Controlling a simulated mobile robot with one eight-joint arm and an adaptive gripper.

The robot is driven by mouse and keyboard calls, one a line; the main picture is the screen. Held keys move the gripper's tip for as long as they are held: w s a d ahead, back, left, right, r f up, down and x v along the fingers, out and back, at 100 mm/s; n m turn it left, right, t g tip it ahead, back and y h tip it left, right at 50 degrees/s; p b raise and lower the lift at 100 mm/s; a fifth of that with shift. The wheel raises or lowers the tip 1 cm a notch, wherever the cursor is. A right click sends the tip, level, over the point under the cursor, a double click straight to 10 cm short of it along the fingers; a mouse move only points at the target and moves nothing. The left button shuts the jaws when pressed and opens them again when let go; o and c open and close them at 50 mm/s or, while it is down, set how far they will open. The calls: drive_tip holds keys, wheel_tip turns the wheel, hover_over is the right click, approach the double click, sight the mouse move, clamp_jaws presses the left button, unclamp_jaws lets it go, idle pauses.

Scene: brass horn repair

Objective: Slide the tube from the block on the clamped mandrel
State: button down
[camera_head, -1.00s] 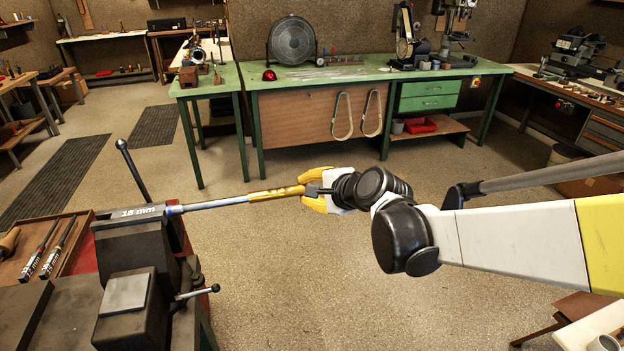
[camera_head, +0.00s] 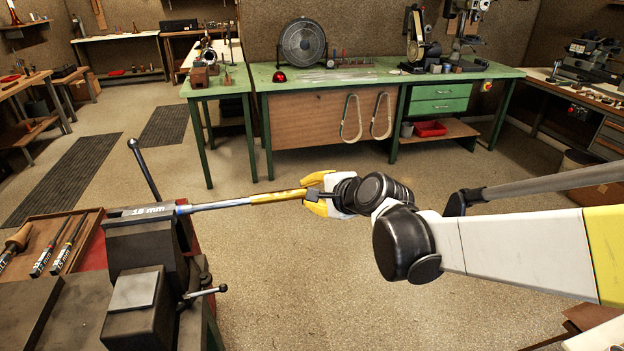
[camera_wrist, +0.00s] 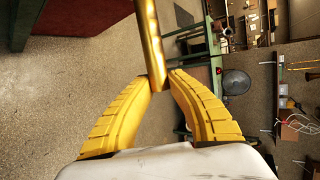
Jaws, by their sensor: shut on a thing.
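A dark vise (camera_head: 150,250) on the bench at the left grips a pale block marked "18 mm" (camera_head: 150,211). A steel mandrel (camera_head: 215,205) sticks out from it to the right, nearly level. The brass tube (camera_head: 275,197) sits around the mandrel's outer end. My gripper (camera_head: 308,194) is at the tube's right end, its yellow fingers either side of it. In the wrist view the tube (camera_wrist: 150,45) runs down from the top to between the fingertips (camera_wrist: 160,82), which close on its end. How much mandrel is inside the tube is hidden.
A vise handle (camera_head: 143,170) rises behind the vise. A wooden tray (camera_head: 40,243) with marked mandrels lies left of it. A green bench (camera_head: 290,88) with a fan (camera_head: 303,47) stands at the back. The floor beneath my arm is open.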

sight(259, 200)
drive_tip(key=shift+a, duration=0.1)
idle(0.5)
drive_tip(key=shift+s+a, duration=0.55)
drive_tip(key=shift+a, duration=1.35)
drive_tip(key=shift+s+a, duration=0.55)
drive_tip(key=shift+a, duration=1.35)
drive_tip(key=shift+s+a, duration=0.55)
drive_tip(key=shift+a, duration=1.35)
drive_tip(key=c, duration=1.3)
unclamp_jaws()
drive_tip(key=v, duration=1.2)
